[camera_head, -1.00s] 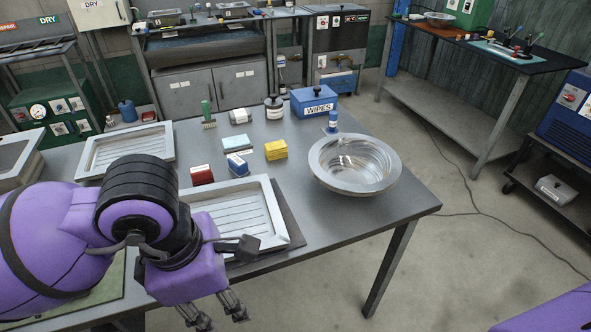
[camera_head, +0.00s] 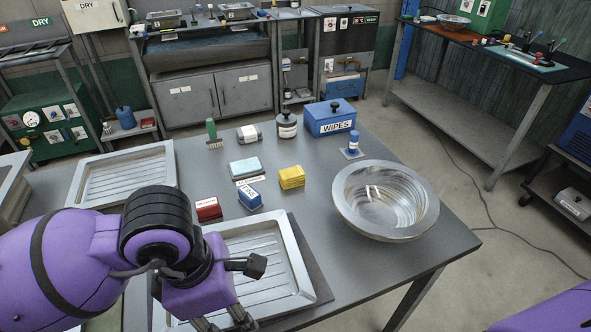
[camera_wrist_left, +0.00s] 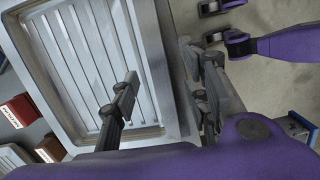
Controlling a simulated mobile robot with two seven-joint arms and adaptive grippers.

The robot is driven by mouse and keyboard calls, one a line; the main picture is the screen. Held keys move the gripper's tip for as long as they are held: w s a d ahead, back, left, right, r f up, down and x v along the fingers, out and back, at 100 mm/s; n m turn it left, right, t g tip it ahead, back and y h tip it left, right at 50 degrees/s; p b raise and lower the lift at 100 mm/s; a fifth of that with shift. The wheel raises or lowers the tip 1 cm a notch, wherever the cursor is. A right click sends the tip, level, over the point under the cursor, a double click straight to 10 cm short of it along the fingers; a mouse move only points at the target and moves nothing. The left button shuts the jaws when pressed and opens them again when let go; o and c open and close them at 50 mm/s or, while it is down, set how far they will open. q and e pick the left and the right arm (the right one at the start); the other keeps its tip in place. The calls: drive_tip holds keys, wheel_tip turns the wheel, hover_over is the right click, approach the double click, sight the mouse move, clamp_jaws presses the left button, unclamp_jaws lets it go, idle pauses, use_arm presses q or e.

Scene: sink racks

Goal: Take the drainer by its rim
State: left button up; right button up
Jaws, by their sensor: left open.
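The near drainer (camera_head: 296,262), a pale metal tray with a ribbed floor and raised rim, lies on the table in front of me. It also shows in the left wrist view (camera_wrist_left: 160,62). My left gripper (camera_head: 226,322) is open and empty at the drainer's near side, partly cut off by the picture's lower edge. In the left wrist view my left gripper (camera_wrist_left: 167,85) has one finger over the ribbed floor and the other outside the rim, which runs between them in the picture. Contact cannot be told.
A second ribbed tray (camera_head: 120,148) lies at the table's left. A metal bowl (camera_head: 350,196) stands right of the near drainer. A red box (camera_head: 208,210), blue box (camera_head: 250,199) and yellow block (camera_head: 292,177) sit behind it. Bare table (camera_head: 330,240) lies between drainer and bowl.

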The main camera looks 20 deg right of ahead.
use_arm(q)
drive_tip(key=f, duration=0.4)
drive_tip(key=shift+w+d, duration=0.1)
drive_tip(key=shift+d, duration=0.1)
clamp_jaws()
drive_tip(key=shift+r, duration=0.1)
